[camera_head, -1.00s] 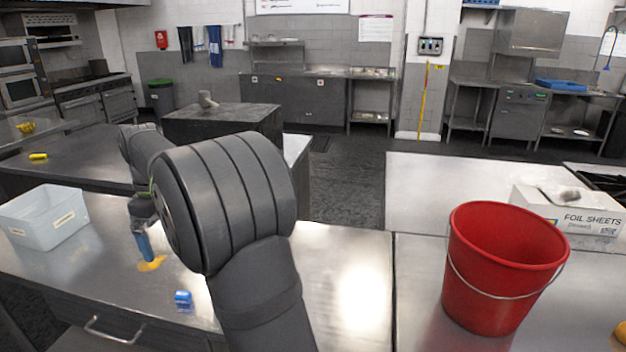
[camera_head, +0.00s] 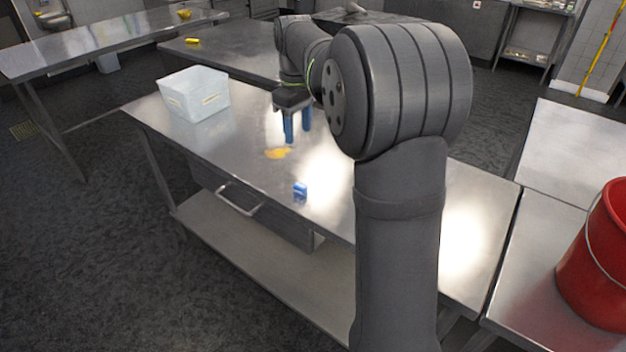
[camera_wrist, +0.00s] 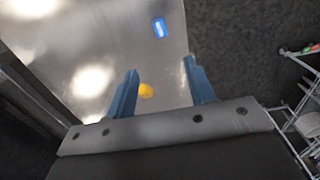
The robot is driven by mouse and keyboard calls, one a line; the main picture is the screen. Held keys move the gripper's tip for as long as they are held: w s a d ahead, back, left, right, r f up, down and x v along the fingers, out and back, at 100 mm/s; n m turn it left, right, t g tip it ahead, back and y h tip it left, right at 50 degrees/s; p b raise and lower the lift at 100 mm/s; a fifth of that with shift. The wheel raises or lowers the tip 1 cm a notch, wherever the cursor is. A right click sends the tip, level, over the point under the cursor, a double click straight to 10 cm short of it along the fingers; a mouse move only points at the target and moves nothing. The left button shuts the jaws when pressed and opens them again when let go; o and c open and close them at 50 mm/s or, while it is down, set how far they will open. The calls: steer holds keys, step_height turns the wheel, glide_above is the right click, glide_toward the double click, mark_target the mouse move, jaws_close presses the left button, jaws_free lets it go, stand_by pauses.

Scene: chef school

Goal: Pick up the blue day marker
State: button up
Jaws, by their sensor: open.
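The blue day marker (camera_head: 300,192) is a small blue block with a pale patch, lying on the steel table near its front edge. In the wrist view the marker (camera_wrist: 159,27) lies beyond the fingertips, near the top of the picture. My gripper (camera_head: 297,138) points down over the table, behind the marker as seen from the head camera. Its two blue fingers (camera_wrist: 160,78) are apart with nothing held between them. The gripper is apart from the marker.
A yellow-orange item (camera_head: 278,153) lies flat on the table near my gripper; it also shows in the wrist view (camera_wrist: 146,90). A translucent bin (camera_head: 195,94) stands at the table's left end. A red bucket (camera_head: 597,262) stands at the right. Table around the marker is clear.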

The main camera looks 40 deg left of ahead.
steer(key=n, duration=0.1)
glide_above(300, 185)
step_height(300, 185, down, 13)
steer(key=shift+s+r, duration=0.1)
steer(key=shift+s, duration=0.05)
steer(key=shift+f, duration=2.65)
steer(key=c, duration=1)
steer(key=shift+c, duration=0.3)
steer(key=shift+r, duration=0.1)
